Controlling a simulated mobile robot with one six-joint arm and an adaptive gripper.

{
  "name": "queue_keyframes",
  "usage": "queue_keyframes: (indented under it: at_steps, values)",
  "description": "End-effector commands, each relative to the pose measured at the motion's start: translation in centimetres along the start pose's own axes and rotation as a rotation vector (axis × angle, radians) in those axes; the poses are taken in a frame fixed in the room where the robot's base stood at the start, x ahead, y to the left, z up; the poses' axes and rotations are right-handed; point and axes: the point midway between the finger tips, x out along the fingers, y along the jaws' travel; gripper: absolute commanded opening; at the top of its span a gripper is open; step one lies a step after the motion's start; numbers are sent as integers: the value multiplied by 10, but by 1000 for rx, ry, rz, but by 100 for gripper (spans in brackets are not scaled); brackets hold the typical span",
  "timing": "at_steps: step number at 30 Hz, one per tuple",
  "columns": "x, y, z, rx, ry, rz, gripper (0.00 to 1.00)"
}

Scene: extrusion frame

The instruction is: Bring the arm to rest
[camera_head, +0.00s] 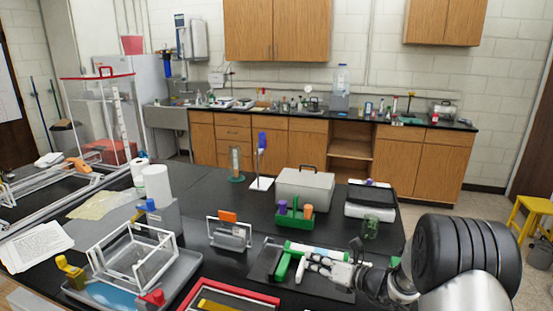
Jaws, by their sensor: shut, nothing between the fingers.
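My arm comes in from the lower right. My gripper (318,269) is shut and empty. It lies low in the picture over a dark flat tray or mat (262,266) on the black bench. A green and white object (316,252) is close beside the fingers on that tray. I cannot tell whether the fingers touch it. My wrist and arm hide the right part of the tray and the bench behind them.
A white extrusion frame (135,256) stands in a grey tray at the left. A green caddy (294,217), a grey case (304,188), a green glass (371,227) and a scale-like device (370,201) stand behind the gripper. A red-edged tray (262,293) lies in front.

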Motion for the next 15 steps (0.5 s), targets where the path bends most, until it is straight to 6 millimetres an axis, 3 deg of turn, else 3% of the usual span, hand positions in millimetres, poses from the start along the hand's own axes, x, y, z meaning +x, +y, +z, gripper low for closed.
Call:
queue_keyframes:
  at_steps: [1,6,9,15]
  values:
    - [-7,39,8,-142,56,46,0]
    - [-43,138,-4,-614,248,192,0]
    - [-73,184,-19,-895,352,278,0]
    - [-145,245,-58,-1458,556,451,0]
